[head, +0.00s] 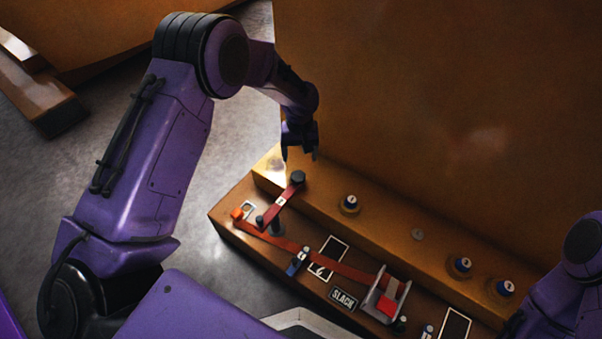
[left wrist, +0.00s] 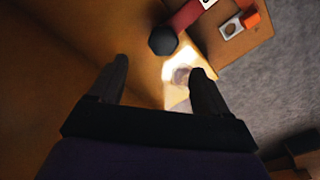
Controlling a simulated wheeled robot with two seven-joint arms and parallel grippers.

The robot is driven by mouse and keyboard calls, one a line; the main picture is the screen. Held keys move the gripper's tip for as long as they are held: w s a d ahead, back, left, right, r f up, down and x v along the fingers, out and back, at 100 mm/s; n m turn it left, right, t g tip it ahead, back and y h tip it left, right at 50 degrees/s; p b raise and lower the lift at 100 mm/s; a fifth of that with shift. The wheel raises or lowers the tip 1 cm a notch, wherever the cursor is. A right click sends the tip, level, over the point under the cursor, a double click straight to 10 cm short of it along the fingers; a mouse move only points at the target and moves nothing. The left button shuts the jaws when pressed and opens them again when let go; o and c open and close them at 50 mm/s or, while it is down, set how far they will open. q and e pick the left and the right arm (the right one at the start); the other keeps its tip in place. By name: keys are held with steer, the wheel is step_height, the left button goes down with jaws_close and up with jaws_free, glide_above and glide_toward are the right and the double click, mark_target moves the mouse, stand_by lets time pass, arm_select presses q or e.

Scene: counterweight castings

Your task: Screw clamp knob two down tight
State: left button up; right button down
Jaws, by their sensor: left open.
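My left gripper (head: 299,156) is open and empty, pointing down above the back ledge, close to a dark knob (head: 298,178). In the left wrist view its two fingers (left wrist: 160,75) are spread apart. The dark knob also shows there as a hexagonal head (left wrist: 163,40), just beyond the fingertips and not between them. It sits at the end of a red bar (head: 280,201) with a small white label.
A red strap (head: 345,268) runs along the lower step to a metal bracket (head: 386,296). A SLACK plate (head: 343,299) lies in front of it. A tall brown casting wall (head: 440,90) rises behind the ledge. Grey floor (head: 215,170) is open at the left.

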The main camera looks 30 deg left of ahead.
mark_target(298, 175)
arm_select(q)
steer(key=f+b, duration=0.1)
steer(key=f, duration=0.2)
steer(key=f+b, duration=0.1)
steer(key=f, duration=0.2)
steer(key=f+b, duration=0.1)
steer(key=f, duration=0.2)
steer(key=shift+s+a, duration=0.15)
steer(key=shift+a, duration=0.1)
steer(key=c, duration=1)
steer(key=shift+c, duration=0.2)
